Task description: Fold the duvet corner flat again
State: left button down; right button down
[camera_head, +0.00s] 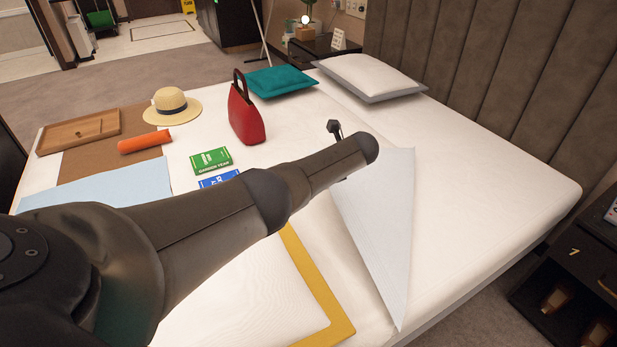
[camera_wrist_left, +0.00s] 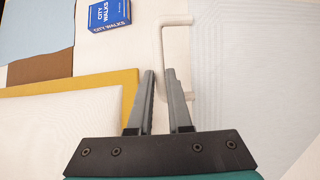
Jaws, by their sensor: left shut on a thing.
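The folded duvet corner (camera_head: 385,225) is a pale blue-grey triangle lying on the white bed (camera_head: 480,190), right of my left arm in the head view. In the left wrist view the pale corner (camera_wrist_left: 262,75) fills the right side. A cream, C-shaped handle (camera_wrist_left: 163,40) lies near its left edge. My left gripper (camera_wrist_left: 161,75) is shut on the handle's long bar, which passes between its fingers. My right gripper is not in view.
A yellow-bordered pillow (camera_head: 318,285) lies left of the corner, partly under my arm in the picture. Blue (camera_head: 218,178) and green (camera_head: 211,160) books, a red bag (camera_head: 245,115) and pillows lie farther back. A dark nightstand (camera_head: 575,275) stands at right. The bed right of the corner is clear.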

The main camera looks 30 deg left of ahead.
pick_arm(q)
jog(key=w+d+r+y, duration=0.1)
jog(key=d+r+y, duration=0.1)
jog(key=d+r, duration=0.2)
jog(key=shift+r+m, duration=0.3)
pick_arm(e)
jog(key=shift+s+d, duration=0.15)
pick_arm(q)
jog(key=shift+w+a, duration=0.1)
